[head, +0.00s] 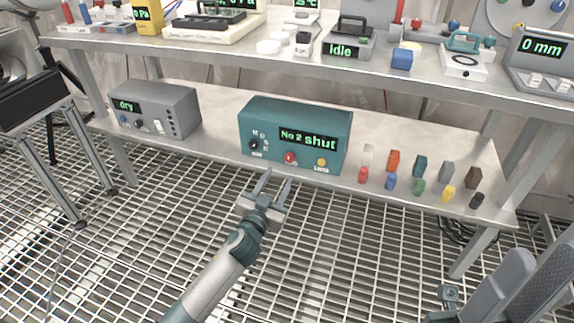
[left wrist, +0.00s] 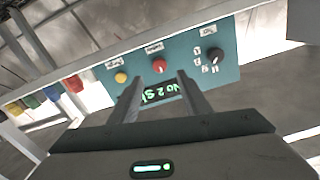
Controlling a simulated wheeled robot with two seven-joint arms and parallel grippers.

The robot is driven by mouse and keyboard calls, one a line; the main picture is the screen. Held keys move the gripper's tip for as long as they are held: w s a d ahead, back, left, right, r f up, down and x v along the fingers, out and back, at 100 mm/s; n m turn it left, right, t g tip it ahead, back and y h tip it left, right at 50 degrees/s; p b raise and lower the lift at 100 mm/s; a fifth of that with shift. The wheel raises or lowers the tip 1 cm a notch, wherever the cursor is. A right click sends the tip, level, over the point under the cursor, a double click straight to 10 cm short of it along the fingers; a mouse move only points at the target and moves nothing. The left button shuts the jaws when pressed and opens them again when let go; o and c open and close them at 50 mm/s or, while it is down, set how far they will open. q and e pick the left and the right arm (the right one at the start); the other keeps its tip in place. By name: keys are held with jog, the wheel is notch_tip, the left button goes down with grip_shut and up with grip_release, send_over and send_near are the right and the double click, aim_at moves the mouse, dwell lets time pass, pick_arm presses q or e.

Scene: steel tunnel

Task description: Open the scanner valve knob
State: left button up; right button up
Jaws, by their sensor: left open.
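The teal scanner box (head: 297,112) sits on the lower shelf, and its screen reads "No 2 shut". Its front has a black knob (head: 254,145), a red knob (head: 290,158) and a yellow button (head: 321,162). Their labels are too small to read, so I cannot tell which is the valve knob. My left gripper (head: 278,179) is open and empty, in front of and below the red knob. In the left wrist view the gripper (left wrist: 159,80) is apart from the panel, with the red knob (left wrist: 158,66) beyond the gap between its fingers.
A grey box (head: 155,108) reading "dry" stands left on the lower shelf. Several small coloured blocks and cylinders (head: 420,175) stand to the right. The upper shelf (head: 290,57) overhangs with instruments. Open grating floor (head: 330,260) lies in front.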

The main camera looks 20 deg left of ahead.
aim_at(289, 159)
pick_arm(q)
jog(key=w+b, duration=0.1)
jog(key=w, duration=0.7)
jog(key=shift+w+d+b, duration=0.1)
jog(key=shift+w+b, duration=0.05)
jog(key=shift+b, duration=0.25)
jog(key=shift+c, duration=0.3)
jog(key=c, duration=1)
